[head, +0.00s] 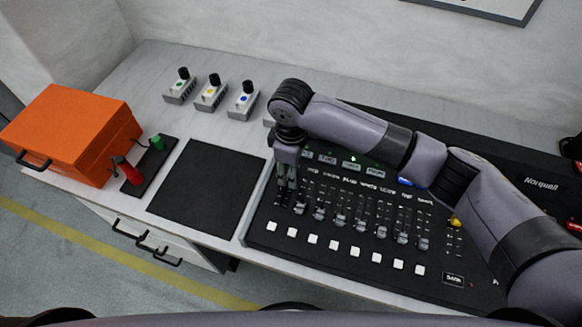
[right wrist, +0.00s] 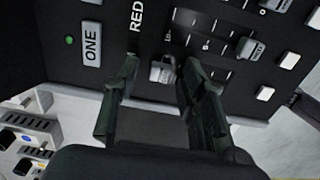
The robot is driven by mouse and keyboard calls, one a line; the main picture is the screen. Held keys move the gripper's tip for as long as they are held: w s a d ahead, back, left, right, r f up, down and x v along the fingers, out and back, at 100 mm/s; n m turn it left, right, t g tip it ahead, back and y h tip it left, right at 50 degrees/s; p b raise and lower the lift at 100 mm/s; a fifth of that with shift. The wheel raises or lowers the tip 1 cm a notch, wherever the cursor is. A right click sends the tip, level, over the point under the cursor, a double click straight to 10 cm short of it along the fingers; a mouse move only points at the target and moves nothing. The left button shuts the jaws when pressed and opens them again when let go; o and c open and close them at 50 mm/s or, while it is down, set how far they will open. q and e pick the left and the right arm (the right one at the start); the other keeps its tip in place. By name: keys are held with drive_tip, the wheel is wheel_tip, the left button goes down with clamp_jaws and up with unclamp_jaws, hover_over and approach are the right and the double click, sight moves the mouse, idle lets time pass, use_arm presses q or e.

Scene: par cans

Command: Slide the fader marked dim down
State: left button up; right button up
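The black console (head: 258,236) carries a row of faders, several with grey caps low on their tracks. My right gripper (head: 284,196) points down over the leftmost fader column and hides its cap in the head view. In the right wrist view, a grey fader cap (right wrist: 162,72) sits between the two open fingers, near the upper end of its track. It looks closer to the right-hand finger; contact cannot be told. Its label is hidden behind the left-hand finger, so I cannot read "dim". The neighbouring column is labelled RED (right wrist: 136,15). My left gripper is out of view.
White buttons (head: 312,239) line the console's front. A black mat (head: 208,190) lies left of it. Farther left are an orange case (head: 72,130) and a base with red and green handles (head: 150,165).

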clamp_jaws()
idle(0.7)
